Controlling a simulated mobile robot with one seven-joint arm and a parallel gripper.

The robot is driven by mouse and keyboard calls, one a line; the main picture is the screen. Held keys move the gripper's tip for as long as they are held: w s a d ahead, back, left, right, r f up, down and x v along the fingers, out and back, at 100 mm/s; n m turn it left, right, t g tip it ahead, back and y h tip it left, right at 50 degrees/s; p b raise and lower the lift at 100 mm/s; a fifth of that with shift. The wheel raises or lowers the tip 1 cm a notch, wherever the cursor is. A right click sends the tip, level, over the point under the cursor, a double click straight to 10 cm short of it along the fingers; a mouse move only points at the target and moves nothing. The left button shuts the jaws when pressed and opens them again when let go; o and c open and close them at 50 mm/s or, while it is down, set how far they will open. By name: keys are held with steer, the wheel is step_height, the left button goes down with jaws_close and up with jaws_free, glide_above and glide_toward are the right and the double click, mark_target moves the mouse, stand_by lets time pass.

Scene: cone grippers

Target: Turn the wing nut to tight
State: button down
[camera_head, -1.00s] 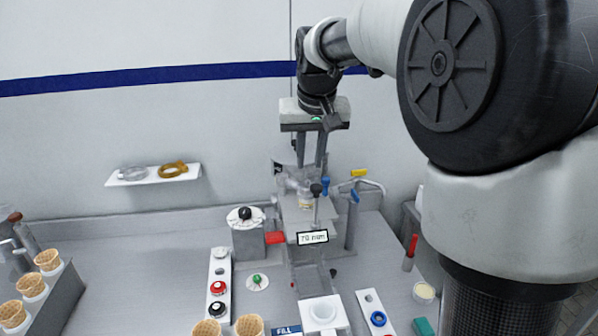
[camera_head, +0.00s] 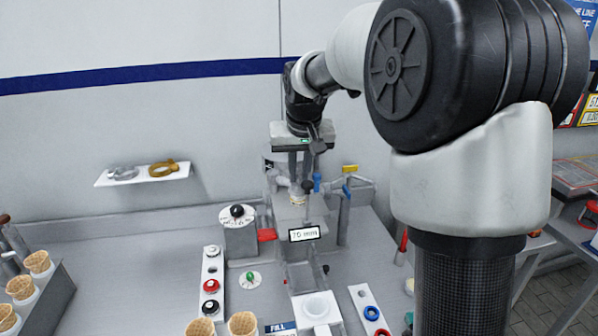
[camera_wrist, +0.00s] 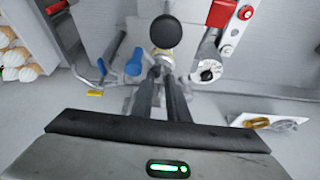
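My gripper (camera_head: 298,180) is over the grey bench machine, pointing down. In the wrist view my gripper (camera_wrist: 163,78) has its two dark fingers parted, with a narrow gap between them. The ball knob also shows in the head view (camera_head: 307,187). The wing nut cannot be made out clearly in either view.
A "70 mm" sign (camera_head: 304,234) hangs on the machine's front. A dial box (camera_head: 240,236) stands left. A wall shelf (camera_head: 143,175) holds rings. Bench space between shelf and dial box is clear.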

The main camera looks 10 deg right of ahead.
steer(key=shift+n, duration=0.3)
steer(key=c, duration=2)
jaws_free()
steer(key=v, duration=1.7)
steer(key=shift+d+r, duration=0.15)
steer(key=shift+r, duration=0.15)
